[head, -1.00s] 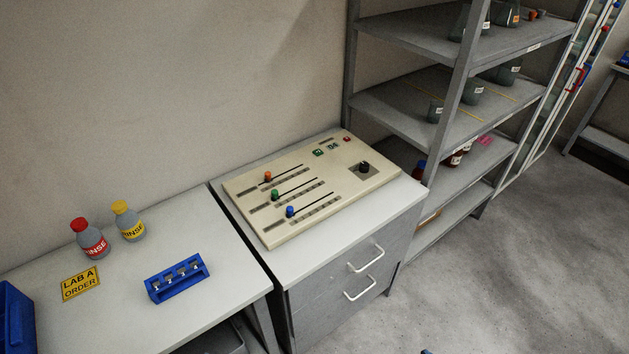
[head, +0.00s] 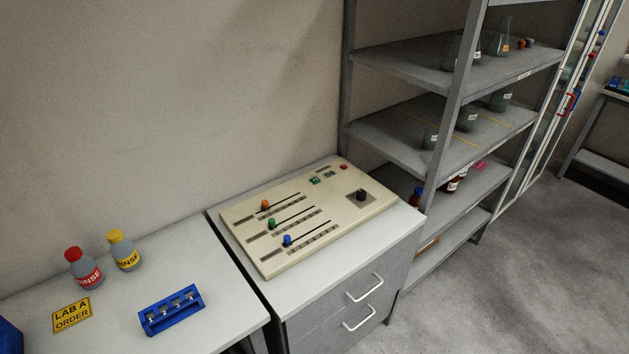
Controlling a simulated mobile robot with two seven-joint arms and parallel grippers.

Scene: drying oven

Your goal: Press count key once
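A beige control panel (head: 347,217) lies on a grey drawer cabinet against the wall. It has three sliders with an orange knob (head: 265,205), a green knob (head: 271,223) and a blue knob (head: 287,240). Near its far right edge are a green key (head: 314,181), a small display (head: 329,174) and a red key (head: 343,167). A black rotary knob (head: 361,194) sits at its right. The key labels are too small to read, so I cannot tell which is the count key. Neither gripper is in view.
A grey shelf unit (head: 462,130) with flasks stands at the right. The floor (head: 530,270) at lower right is clear.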

